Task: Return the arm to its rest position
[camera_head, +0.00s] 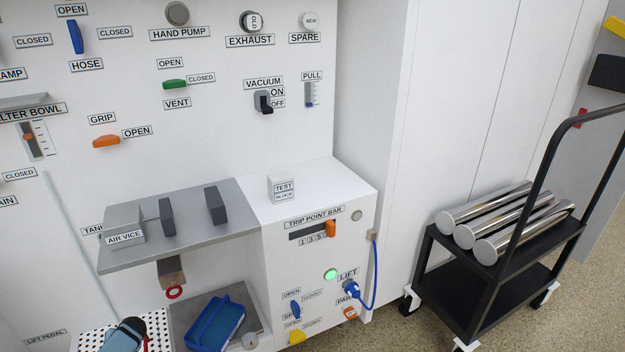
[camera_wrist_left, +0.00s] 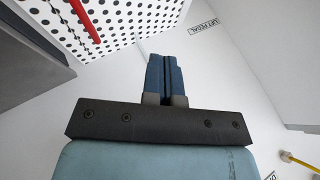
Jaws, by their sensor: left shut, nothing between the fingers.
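My left gripper (camera_wrist_left: 165,75) shows in the left wrist view with its two blue fingers pressed together and nothing between them. Below the fingers are its black crossbar and teal body. In the head view, part of my left arm, teal and black, shows at the bottom edge in front of a white perforated plate (camera_head: 88,338). The fingertips cannot be made out there. In the wrist view the perforated plate (camera_wrist_left: 135,20) lies beyond and to the left of the fingers, apart from them. My right gripper is in neither view.
A red rod (camera_wrist_left: 85,20) lies by the perforated plate. A grey shelf (camera_head: 200,235) with an air vice (camera_head: 124,225) juts out above. A blue tray (camera_head: 215,325) sits right of the arm. A black cart (camera_head: 500,275) with metal cylinders stands far right. Open floor lies in front.

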